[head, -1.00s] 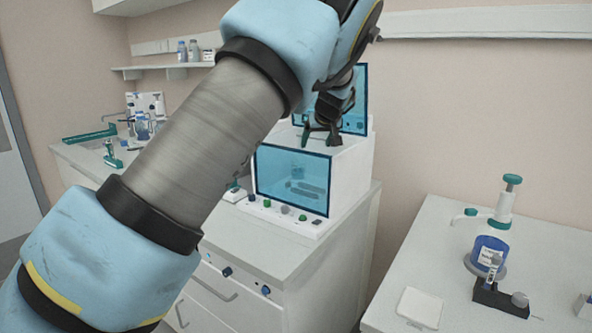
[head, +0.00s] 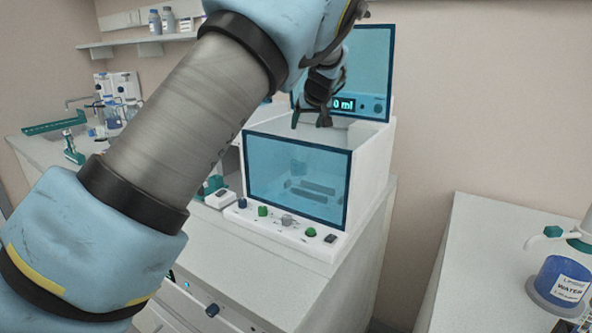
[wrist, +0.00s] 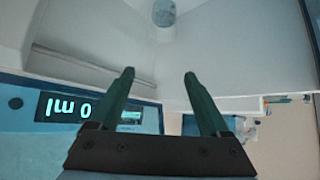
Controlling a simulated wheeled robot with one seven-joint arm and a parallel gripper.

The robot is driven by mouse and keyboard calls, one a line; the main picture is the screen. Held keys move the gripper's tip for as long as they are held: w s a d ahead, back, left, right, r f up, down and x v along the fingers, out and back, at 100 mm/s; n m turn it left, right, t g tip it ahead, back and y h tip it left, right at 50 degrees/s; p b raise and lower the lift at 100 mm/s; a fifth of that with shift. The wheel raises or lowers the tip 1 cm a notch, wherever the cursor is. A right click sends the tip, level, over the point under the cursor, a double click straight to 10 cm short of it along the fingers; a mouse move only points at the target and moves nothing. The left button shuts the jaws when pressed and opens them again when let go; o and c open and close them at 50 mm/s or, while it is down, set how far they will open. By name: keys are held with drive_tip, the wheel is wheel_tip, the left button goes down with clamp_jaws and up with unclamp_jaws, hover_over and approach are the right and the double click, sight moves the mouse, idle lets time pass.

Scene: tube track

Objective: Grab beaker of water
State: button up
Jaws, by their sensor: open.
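My gripper (head: 311,121) is open, pointing down above the open top of a white box-shaped machine (head: 375,165) with a blue see-through front. In the wrist view its two green fingers (wrist: 160,74) are apart with nothing between them. A small round, pale bluish thing (wrist: 163,13) shows at the top edge of the wrist view, beyond the fingertips; it may be the beaker, but I cannot tell. Faint shapes (head: 298,168) show through the blue front. A bottle labelled WATER (head: 565,282) stands on the right-hand counter. No beaker is clearly identifiable.
A display reading 0 ml (head: 343,104) sits on the raised blue panel behind the opening. Knobs (head: 287,221) line the machine's front. A left counter (head: 40,150) holds glassware, and a shelf (head: 130,48) holds bottles. The right counter (head: 480,240) is mostly clear.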

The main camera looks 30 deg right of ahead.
drive_tip(key=x, duration=0.5)
drive_tip(key=s+f+x, duration=0.1)
drive_tip(key=x, duration=0.3)
drive_tip(key=s+a+f+x, duration=0.1)
drive_tip(key=x, duration=0.4)
drive_tip(key=shift+w+d+f, duration=0.15)
drive_tip(key=shift+w+f, duration=0.05)
drive_tip(key=shift+f, duration=0.1)
drive_tip(key=shift+w+d+f, duration=0.1)
drive_tip(key=shift+w+f, duration=0.2)
drive_tip(key=shift+f, duration=0.15)
drive_tip(key=c, duration=1)
